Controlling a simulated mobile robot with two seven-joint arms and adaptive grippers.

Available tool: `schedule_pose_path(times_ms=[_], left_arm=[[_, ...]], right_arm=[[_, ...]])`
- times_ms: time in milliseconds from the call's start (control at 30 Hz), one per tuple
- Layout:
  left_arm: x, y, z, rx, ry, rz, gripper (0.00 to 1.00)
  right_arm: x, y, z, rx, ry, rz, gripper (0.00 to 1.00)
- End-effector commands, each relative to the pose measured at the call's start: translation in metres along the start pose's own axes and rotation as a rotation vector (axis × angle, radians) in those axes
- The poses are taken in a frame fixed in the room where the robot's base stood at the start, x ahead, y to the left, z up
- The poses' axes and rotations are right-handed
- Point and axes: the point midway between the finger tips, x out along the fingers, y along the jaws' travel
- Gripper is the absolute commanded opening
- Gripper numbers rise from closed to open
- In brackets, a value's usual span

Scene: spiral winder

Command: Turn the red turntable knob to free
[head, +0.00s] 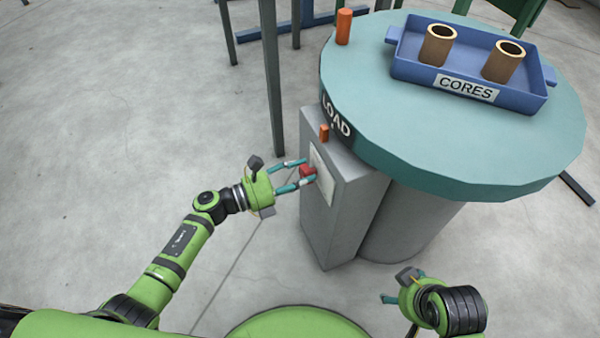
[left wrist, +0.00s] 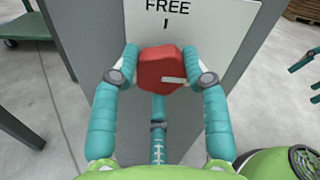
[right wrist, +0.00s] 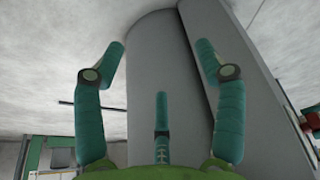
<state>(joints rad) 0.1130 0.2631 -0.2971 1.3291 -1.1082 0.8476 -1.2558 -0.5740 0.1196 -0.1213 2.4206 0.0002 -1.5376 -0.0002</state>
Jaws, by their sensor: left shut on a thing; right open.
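The red turntable knob (head: 308,172) sits on a pale plate (head: 322,178) on the side of a grey box. In the left wrist view the knob (left wrist: 160,66) has a white pointer line directed to the right. The word FREE with a tick stands on the plate (left wrist: 205,30) above the knob. My left gripper (head: 301,173) is shut on the knob, with one finger on each side. The rest of the plate's markings are hidden. My right gripper (right wrist: 162,48) is open and empty, low in front of the grey pedestal.
The round teal turntable (head: 450,150) is marked LOAD and overhangs the grey box (head: 345,220). A blue CORES tray (head: 415,70) holding two brown cores (head: 438,45) stands on it. An orange post (head: 343,27) stands at its edge. Open floor lies to the left.

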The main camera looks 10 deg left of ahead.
Motion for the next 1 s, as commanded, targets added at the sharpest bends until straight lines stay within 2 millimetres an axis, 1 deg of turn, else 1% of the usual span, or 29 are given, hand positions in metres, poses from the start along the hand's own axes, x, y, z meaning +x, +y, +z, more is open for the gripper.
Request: schedule_pose_path(times_ms=[33,67,267,1000], left_arm=[[0.003,-0.004,0.008,-0.041,-0.010,-0.011,0.13],[0.003,-0.004,0.008,-0.070,-0.011,-0.011,0.13],[0.004,-0.003,0.009,-0.259,-0.012,-0.012,0.13],[0.003,0.001,0.009,-0.963,-0.014,-0.011,0.13]], right_arm=[[0.001,0.000,0.000,0.000,-0.001,0.000,0.71],[0.002,0.000,0.000,0.000,0.000,0.000,0.71],[0.019,-0.002,-0.003,0.000,-0.003,-0.005,0.71],[0.066,-0.004,0.011,-0.006,-0.039,-0.009,0.71]])
